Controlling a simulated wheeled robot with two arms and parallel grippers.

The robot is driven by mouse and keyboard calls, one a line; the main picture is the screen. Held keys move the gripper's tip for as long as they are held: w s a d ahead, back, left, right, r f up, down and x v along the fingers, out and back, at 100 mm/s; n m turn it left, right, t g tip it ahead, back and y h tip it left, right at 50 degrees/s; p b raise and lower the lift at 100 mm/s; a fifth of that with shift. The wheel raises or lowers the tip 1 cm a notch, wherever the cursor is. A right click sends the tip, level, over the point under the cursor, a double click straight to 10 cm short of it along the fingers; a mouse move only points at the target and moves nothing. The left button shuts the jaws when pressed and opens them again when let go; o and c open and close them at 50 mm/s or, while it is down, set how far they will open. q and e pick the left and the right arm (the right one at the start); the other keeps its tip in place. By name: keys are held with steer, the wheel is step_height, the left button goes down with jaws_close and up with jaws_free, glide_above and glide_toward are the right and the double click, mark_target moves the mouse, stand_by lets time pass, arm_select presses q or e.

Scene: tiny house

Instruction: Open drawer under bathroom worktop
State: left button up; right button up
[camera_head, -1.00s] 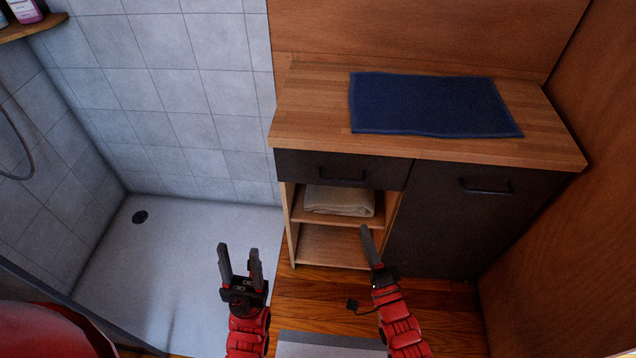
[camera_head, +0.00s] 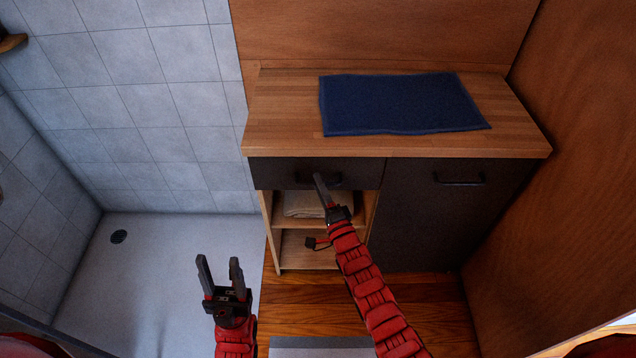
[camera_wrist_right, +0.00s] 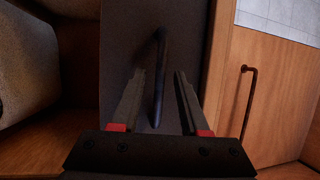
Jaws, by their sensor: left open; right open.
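The dark drawer front (camera_head: 275,172) sits under the left part of the wooden worktop (camera_head: 285,110) and looks closed. Its black handle (camera_head: 335,181) is partly covered by my right gripper (camera_head: 320,184) in the head view. In the right wrist view the drawer handle (camera_wrist_right: 160,75) appears between the two fingers of my right gripper (camera_wrist_right: 160,75), which is open. I cannot tell how deep the handle sits between them. My left gripper (camera_head: 220,266) is open and empty, in front of the shower floor, away from the cabinet.
Open shelves with a folded towel (camera_head: 310,204) lie below the drawer. A dark cabinet door (camera_head: 430,220) is to the right. A blue towel (camera_head: 400,103) lies on the worktop. A wooden wall (camera_head: 510,215) bounds the right; tiled shower walls (camera_head: 160,90) stand left.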

steer(key=shift+w+a+r, duration=0.1)
steer(key=shift+w+a, duration=0.1)
steer(key=shift+w, duration=0.25)
jaws_close()
stand_by(1.2)
